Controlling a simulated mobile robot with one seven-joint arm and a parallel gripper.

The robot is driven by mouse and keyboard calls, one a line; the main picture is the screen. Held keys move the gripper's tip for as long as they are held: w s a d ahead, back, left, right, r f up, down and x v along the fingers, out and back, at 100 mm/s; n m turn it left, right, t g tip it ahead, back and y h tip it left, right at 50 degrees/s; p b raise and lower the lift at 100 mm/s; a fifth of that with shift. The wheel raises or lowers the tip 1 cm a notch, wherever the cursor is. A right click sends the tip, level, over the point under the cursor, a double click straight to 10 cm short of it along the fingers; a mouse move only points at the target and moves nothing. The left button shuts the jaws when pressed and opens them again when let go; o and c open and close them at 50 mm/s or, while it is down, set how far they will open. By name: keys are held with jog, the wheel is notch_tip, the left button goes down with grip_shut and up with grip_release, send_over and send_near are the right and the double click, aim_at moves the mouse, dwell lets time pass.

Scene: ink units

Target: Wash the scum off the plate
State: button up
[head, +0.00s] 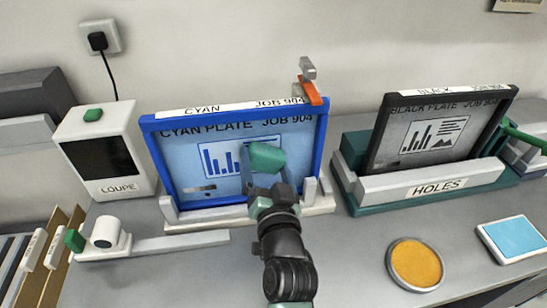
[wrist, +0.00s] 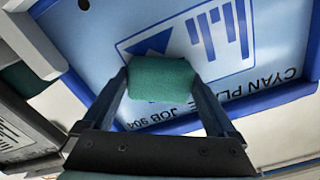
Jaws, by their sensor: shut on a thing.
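The cyan plate (head: 190,150) stands tilted back in a blue frame on a pale stand, printed with a dark bar chart and its name. It fills much of the wrist view (wrist: 100,40), upside down. My gripper (wrist: 160,82) is shut on a green block (wrist: 160,80), which looks like a sponge. The block also shows in the head view (head: 265,157), in front of the plate's right half, hiding part of the chart. I cannot tell whether it touches the plate. A small greyish patch (head: 197,190) shows at the plate's lower left; I cannot tell if it is scum.
An orange clamp (head: 310,90) sits on the blue frame's top right corner. A black plate (head: 435,130) stands in a green HOLES stand at right. A round orange-filled dish (head: 416,263) and a blue pad (head: 514,239) lie front right.

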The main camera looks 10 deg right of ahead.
aim_at(231, 157)
jog(key=shift+a+r+p, duration=0.25)
jog(key=shift+a+p, duration=0.75)
jog(key=shift+a, duration=0.25)
jog(key=shift+a+f+p, duration=0.2)
jog(key=shift+a+p, duration=0.5)
jog(key=shift+p, duration=0.1)
jog(key=a+p, duration=0.1)
jog(key=p, duration=0.1)
jog(key=shift+a+r+p, duration=0.15)
jog(key=shift+p, duration=0.25)
jog(key=shift+a+p, duration=0.3)
jog(key=shift+p, duration=0.8)
jog(key=shift+a+p, duration=0.1)
jog(key=shift+p, duration=0.3)
jog(key=shift+a+p, duration=0.3)
jog(key=shift+p, duration=0.45)
jog(key=shift+s+f, duration=0.1)
jog(key=shift+f, duration=0.15)
jog(key=s+p, duration=0.1)
jog(key=s, duration=0.5)
jog(key=shift+d, duration=0.1)
